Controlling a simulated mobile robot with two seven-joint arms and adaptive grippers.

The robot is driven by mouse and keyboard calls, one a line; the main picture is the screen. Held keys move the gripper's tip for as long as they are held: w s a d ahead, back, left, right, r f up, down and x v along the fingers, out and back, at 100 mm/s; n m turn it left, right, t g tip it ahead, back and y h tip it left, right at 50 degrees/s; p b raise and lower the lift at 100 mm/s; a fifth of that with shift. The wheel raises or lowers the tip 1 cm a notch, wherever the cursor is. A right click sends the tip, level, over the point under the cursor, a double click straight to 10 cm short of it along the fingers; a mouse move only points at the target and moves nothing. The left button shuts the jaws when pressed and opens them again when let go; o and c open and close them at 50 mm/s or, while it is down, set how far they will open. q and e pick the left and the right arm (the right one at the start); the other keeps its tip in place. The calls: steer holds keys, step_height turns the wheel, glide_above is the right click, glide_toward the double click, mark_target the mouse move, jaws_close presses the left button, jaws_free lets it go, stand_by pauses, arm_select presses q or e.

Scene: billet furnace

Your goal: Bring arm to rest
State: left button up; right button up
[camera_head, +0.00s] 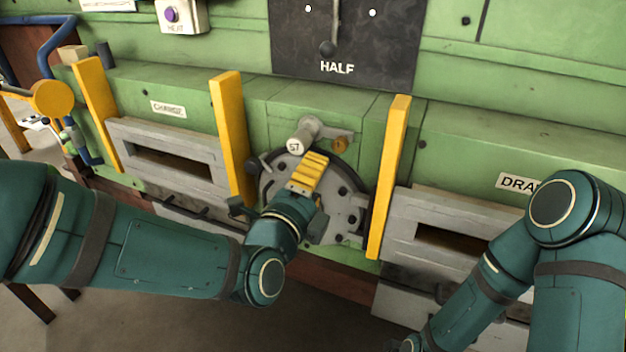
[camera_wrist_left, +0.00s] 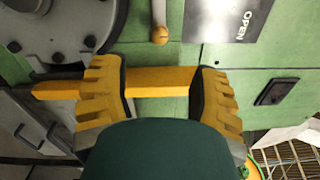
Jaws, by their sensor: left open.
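My left arm reaches in from the left in the head view. Its gripper (camera_head: 308,172), with yellow ridged finger pads, is in front of the round grey plate (camera_head: 345,195) in the middle of the green furnace wall. In the left wrist view the two fingers (camera_wrist_left: 160,95) stand wide apart, with nothing gripped. A yellow bar (camera_wrist_left: 160,82) shows across the gap behind them; I cannot tell whether they touch it. My right arm (camera_head: 500,270) is folded at the right and runs down to the bottom edge. Its gripper is not visible.
Yellow posts (camera_head: 231,135) and (camera_head: 388,180) stand either side of the round plate. A grey handle (camera_head: 310,133) marked 57 projects above the gripper. Grey-framed slots (camera_head: 165,135) and (camera_head: 400,225) lie left and right. Open floor (camera_head: 160,325) shows below.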

arm_select(q)
steer(key=a+f+n+g+y, duration=0.25)
steer(key=f+n+g, duration=0.75)
steer(key=f, duration=1.5)
steer(key=s+a+f+n+g, duration=0.3)
steer(key=s+f+n+g, duration=0.3)
steer(key=s+f+n, duration=0.8)
step_height(320, 180, down, 4)
steer(key=shift+r+n+h, duration=0.15)
steer(key=shift+n+h, duration=0.3)
steer(key=shift+n, duration=0.25)
steer(key=shift+c, duration=1.3)
steer(key=shift+d, duration=0.15)
